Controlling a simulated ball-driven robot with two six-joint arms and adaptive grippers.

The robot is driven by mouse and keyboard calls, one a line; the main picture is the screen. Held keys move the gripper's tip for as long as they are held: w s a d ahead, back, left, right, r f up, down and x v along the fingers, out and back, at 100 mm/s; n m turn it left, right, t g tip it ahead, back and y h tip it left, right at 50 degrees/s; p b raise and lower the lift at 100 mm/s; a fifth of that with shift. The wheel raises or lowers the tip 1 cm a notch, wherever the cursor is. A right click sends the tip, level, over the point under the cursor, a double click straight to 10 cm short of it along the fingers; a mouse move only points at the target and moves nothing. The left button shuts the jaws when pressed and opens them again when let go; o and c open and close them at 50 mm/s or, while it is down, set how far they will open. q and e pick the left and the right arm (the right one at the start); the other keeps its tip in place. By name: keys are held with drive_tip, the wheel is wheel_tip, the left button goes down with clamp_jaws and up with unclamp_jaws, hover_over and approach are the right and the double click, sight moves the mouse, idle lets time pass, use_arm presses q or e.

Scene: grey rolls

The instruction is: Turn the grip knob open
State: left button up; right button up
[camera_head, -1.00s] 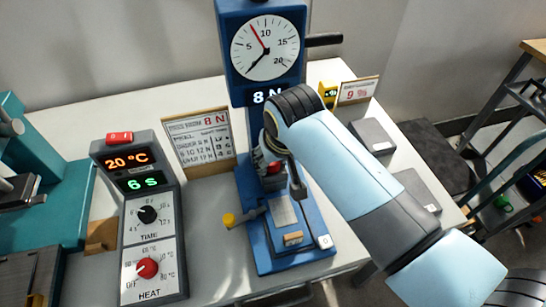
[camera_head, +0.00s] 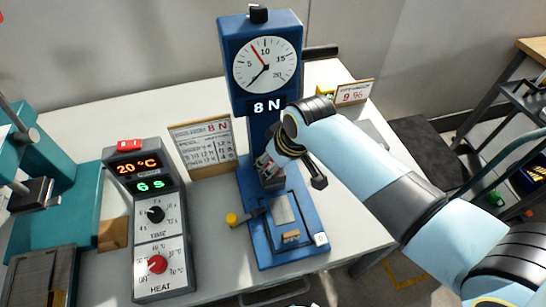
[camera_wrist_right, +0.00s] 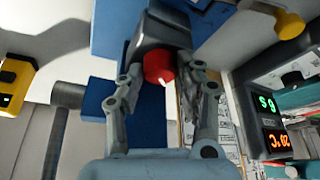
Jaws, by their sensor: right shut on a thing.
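The blue force tester (camera_head: 262,190) stands on the white table, with a round dial above and a display reading 8 N. Its red grip knob (camera_wrist_right: 161,66) shows in the right wrist view on a dark grey clamp block (camera_wrist_right: 158,30). My right gripper (camera_wrist_right: 163,78) has one finger on each side of the knob and is shut on it. In the head view my right gripper (camera_head: 280,160) reaches the tester's column from the right and mostly hides the knob. My left gripper is not in view.
A grey heat controller (camera_head: 155,220) with a red and a black dial stands left of the tester. A printed card (camera_head: 203,146) stands behind. A yellow knob (camera_head: 232,219) juts from the tester's lower left. A teal machine (camera_head: 80,205) fills the far left.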

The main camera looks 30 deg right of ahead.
drive_tip(key=o, duration=1.1)
drive_tip(key=shift+o, duration=0.2)
drive_tip(key=v, duration=1.2)
drive_tip(key=shift+s+f, duration=0.1)
drive_tip(key=shift+s, duration=0.05)
